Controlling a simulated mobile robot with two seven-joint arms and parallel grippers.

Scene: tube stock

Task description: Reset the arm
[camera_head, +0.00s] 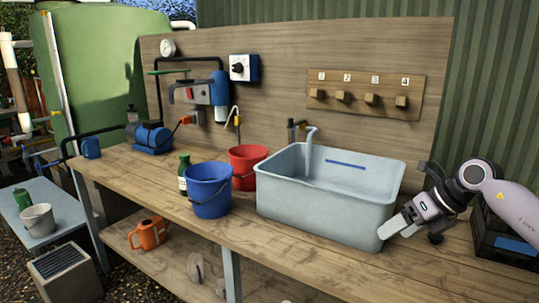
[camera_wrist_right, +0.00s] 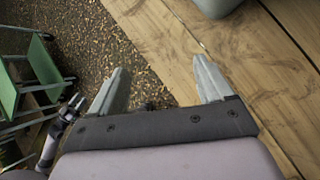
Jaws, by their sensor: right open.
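My right gripper (camera_head: 386,228) shows at the right of the head view, by the front right corner of the grey sink basin (camera_head: 320,213). In the right wrist view its two fingers (camera_wrist_right: 158,88) stand wide apart with nothing between them. They are above the front edge of the wooden bench (camera_wrist_right: 240,50), with gravel below. My right arm (camera_head: 505,205) reaches in from the right edge of the head view. My left gripper does not show in the head view.
A blue bucket (camera_head: 209,193), a red bucket (camera_head: 245,168) and a green bottle (camera_head: 184,173) stand left of the basin. A black crate (camera_head: 500,240) is at the right, behind my arm. An orange watering can (camera_head: 148,233) sits on the lower shelf. The bench's left front is clear.

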